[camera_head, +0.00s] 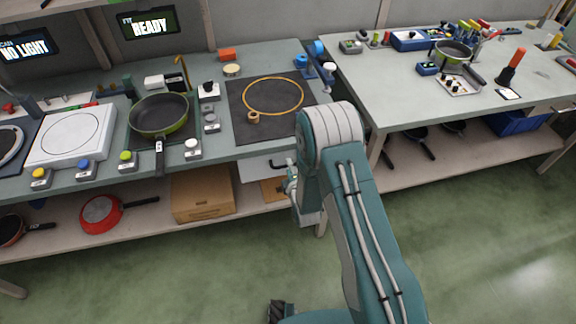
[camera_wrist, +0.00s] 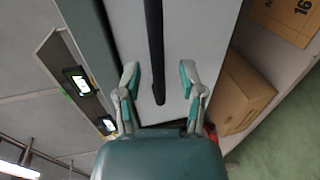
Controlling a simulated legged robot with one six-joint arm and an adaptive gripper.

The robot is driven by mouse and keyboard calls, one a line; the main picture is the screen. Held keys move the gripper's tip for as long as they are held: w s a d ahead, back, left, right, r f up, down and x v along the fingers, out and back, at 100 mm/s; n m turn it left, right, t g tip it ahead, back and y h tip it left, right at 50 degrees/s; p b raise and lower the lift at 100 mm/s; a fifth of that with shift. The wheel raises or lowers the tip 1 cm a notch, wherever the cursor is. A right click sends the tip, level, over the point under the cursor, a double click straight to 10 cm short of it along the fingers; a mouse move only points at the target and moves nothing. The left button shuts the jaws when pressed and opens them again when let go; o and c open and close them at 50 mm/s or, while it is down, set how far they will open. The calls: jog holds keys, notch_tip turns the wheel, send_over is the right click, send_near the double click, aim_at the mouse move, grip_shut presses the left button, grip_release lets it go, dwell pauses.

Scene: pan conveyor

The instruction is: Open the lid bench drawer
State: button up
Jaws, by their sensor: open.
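The lid bench drawer (camera_head: 254,167) is a pale front under the worktop edge, left of my arm. It appears shut, though my arm hides part of it. Its dark handle (camera_head: 279,163) sticks out near my gripper (camera_head: 289,174). In the wrist view, the pale drawer front (camera_wrist: 200,28) fills the upper middle, and the long dark handle bar (camera_wrist: 155,45) runs down between my fingers. My gripper (camera_wrist: 159,76) is open, one finger on each side of the bar, with visible gaps. I cannot tell how deep the fingers reach around it.
A cardboard box (camera_head: 202,196) and a red pan (camera_head: 101,212) stand on the lower shelf. Above, a green pan (camera_head: 160,114) and a dark mat (camera_head: 240,121) with a ring sit on the worktop. A second bench (camera_head: 390,75) stands to the right. The green floor in front is clear.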

jog(key=shift+w+a+f, duration=0.1)
jog(key=shift+w+a, duration=0.05)
jog(key=shift+w, duration=0.5)
jog(key=shift+a, duration=0.2)
jog(key=shift+a, duration=0.1)
grip_shut()
jog(key=shift+f, duration=0.1)
